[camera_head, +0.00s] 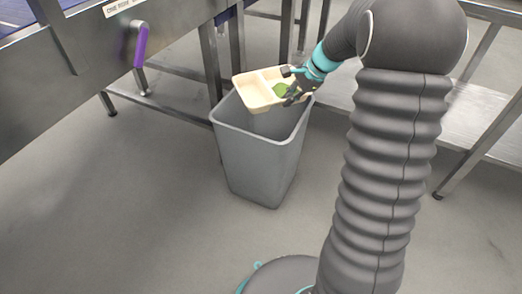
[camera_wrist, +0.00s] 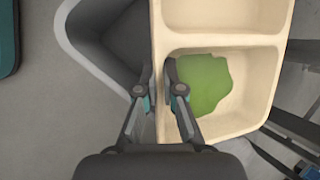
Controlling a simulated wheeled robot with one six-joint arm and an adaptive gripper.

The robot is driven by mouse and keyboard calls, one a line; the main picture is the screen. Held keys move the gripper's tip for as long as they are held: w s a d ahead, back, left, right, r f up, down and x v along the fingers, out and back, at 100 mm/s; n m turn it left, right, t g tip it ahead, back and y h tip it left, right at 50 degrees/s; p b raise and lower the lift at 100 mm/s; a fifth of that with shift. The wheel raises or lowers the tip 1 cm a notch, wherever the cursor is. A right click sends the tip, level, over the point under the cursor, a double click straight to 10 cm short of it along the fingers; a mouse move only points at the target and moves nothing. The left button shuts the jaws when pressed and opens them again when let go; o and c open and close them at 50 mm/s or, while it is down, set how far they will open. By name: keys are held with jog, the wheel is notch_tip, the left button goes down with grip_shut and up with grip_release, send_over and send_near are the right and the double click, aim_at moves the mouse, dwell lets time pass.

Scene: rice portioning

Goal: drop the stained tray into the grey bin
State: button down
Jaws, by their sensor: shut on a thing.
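The stained tray (camera_head: 258,88) is cream-coloured with compartments, and a green stain (camera_head: 281,89) lies in one of them. My gripper (camera_head: 290,84) is shut on the tray's wall and holds it over the mouth of the grey bin (camera_head: 257,150). In the wrist view, the two fingers (camera_wrist: 158,92) pinch the tray's left wall, beside the compartment with the green stain (camera_wrist: 207,84). The tray (camera_wrist: 226,46) covers part of the bin's opening in this view, and the bin's rim (camera_wrist: 66,42) shows at the left. The bin stands upright on the floor; its bottom inside is hidden.
A steel conveyor frame (camera_head: 75,62) with a purple handle (camera_head: 141,44) stands at the left. A steel table with a lower shelf (camera_head: 465,125) stands behind and to the right of the bin. The grey floor (camera_head: 150,200) in front of the bin is clear.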

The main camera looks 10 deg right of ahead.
jog(key=shift+f, duration=0.1)
jog(key=c, duration=1.2)
grip_release()
jog(key=v, duration=1.2)
